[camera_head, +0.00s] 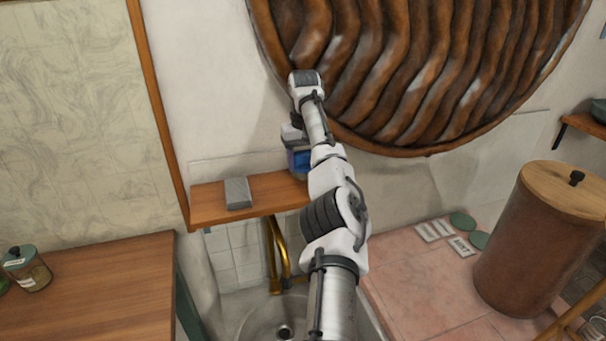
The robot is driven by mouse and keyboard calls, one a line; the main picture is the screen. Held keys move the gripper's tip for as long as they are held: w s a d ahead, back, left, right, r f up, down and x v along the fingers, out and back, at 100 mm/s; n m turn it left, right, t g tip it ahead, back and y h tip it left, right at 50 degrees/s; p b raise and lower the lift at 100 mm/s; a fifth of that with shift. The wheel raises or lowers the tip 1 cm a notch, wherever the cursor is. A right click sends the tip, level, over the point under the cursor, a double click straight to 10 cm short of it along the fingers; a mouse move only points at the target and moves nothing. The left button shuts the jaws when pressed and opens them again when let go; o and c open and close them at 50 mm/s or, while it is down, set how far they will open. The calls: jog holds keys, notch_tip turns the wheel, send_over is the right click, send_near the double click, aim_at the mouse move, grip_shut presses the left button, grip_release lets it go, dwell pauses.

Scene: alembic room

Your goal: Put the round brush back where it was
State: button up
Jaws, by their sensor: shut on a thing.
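My gripper (293,132) is over the wooden wall shelf (265,194), partly hidden behind my own arm. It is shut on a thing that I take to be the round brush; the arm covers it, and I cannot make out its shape. A dark blue item (299,160) shows just below the gripper, at the shelf's right part. I cannot tell whether it is held or stands on the shelf.
A grey block (238,193) lies on the shelf's left part. Below are a brass tap (277,250) and a sink (256,318). A wooden table (95,290) with a jar (27,268) is left. A large lidded canister (540,240) stands on the pink counter (415,290) at right.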

aim_at(304, 173)
jog(key=shift+f, duration=2.1)
jog(key=shift+f, duration=0.1)
jog(key=o, duration=1.1)
notch_tip(304, 173, up, 12)
jog(key=shift+r, duration=0.1)
